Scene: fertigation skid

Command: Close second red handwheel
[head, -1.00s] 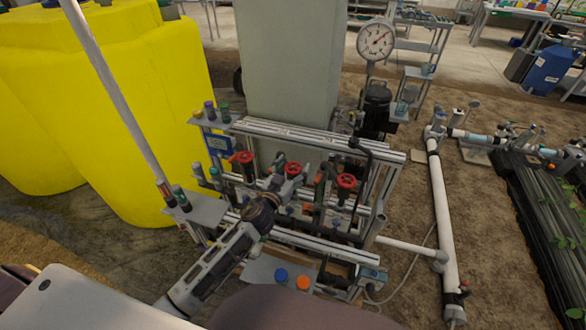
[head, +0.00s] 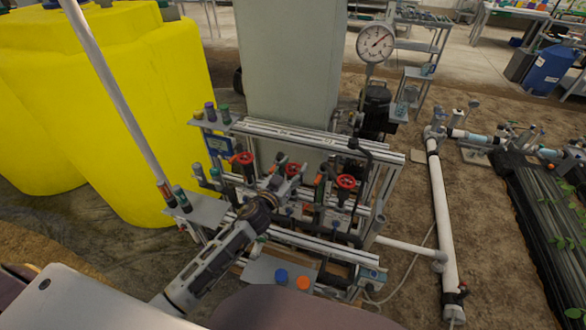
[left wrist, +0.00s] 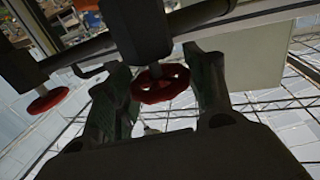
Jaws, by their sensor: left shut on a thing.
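Three red handwheels stand in a row on the metal skid frame: a left one (head: 243,158), the second, middle one (head: 294,168) and a right one (head: 346,181). My left gripper (head: 288,178) is at the second handwheel and partly covers it in the head view. In the left wrist view, the second handwheel (left wrist: 160,84) sits between the two dark fingers of my left gripper (left wrist: 160,92), which is shut on it. Another red handwheel (left wrist: 48,100) shows to the left, clear of the fingers. My right gripper is not in view.
Aluminium rails (head: 300,133) run behind the handwheels. A black pipe (head: 366,160) rises near the right handwheel. Yellow tanks (head: 120,110) stand at the left. A pressure gauge (head: 375,43) is at the back. A blue cap (head: 281,276) and an orange cap (head: 303,283) are in front.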

